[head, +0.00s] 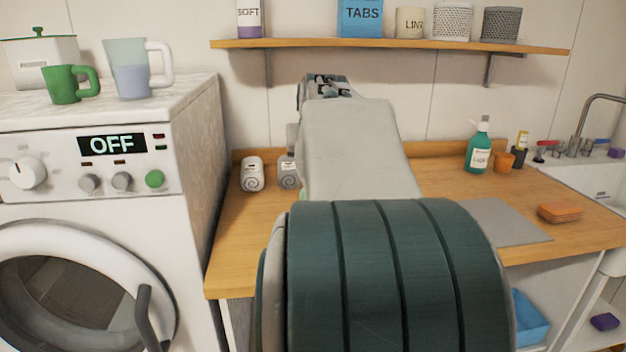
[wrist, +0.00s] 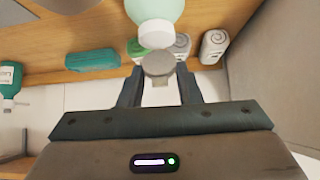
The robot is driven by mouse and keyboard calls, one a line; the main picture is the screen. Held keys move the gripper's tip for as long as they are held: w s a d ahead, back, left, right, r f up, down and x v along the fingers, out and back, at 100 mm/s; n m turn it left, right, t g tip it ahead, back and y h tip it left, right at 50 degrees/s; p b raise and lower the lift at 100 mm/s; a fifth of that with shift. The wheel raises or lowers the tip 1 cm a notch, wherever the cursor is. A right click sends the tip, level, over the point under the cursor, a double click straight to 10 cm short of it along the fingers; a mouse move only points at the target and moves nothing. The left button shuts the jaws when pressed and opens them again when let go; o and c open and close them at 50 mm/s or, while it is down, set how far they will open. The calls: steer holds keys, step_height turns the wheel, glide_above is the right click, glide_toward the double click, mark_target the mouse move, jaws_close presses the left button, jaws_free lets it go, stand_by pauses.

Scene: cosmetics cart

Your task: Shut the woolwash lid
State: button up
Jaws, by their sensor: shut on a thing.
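In the wrist view, a pale green bottle (wrist: 155,10) with a white neck (wrist: 156,36) reaches in from the top edge; I take it for the woolwash. A round grey lid (wrist: 158,64) sits just beyond the white neck, standing off the mouth; its hinge cannot be made out. My gripper (wrist: 159,72) has its two dark fingers either side of this lid and is shut on it.
The washer (head: 190,125) bounds the left, and a shelf (head: 390,43) hangs above. A teal bottle (head: 478,150) and grey mat (head: 500,222) are at right.

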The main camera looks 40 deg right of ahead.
steer(key=f+t+h+b, duration=0.1)
steer(key=b, duration=0.4)
steer(key=s+f+t+h+b, duration=0.1)
steer(key=t+b, duration=0.1)
steer(key=b, duration=0.3)
steer(key=shift+a, duration=0.4)
steer(key=t+b, duration=0.1)
steer(key=b, duration=0.2)
steer(key=t+h+b, duration=0.1)
steer(key=b, duration=0.2)
steer(key=s+f+t+h+b, duration=0.1)
steer(key=b, duration=0.2)
steer(key=shift+a+b, duration=0.25)
steer(key=shift+b, duration=0.15)
steer(key=t+b, duration=0.1)
steer(key=b, duration=0.1)
steer(key=t+h+b, duration=0.1)
steer(key=b, duration=0.1)
steer(key=shift+s+a+f, duration=0.1)
steer(key=shift+f, duration=0.15)
steer(key=t+h+b, duration=0.1)
steer(key=b, duration=0.1)
steer(key=shift+b, duration=0.3)
steer(key=shift+t, duration=0.4)
steer(key=o, duration=1)
steer(key=shift+s, duration=0.1)
steer(key=shift+r, duration=0.1)
steer(key=shift+r, duration=0.1)
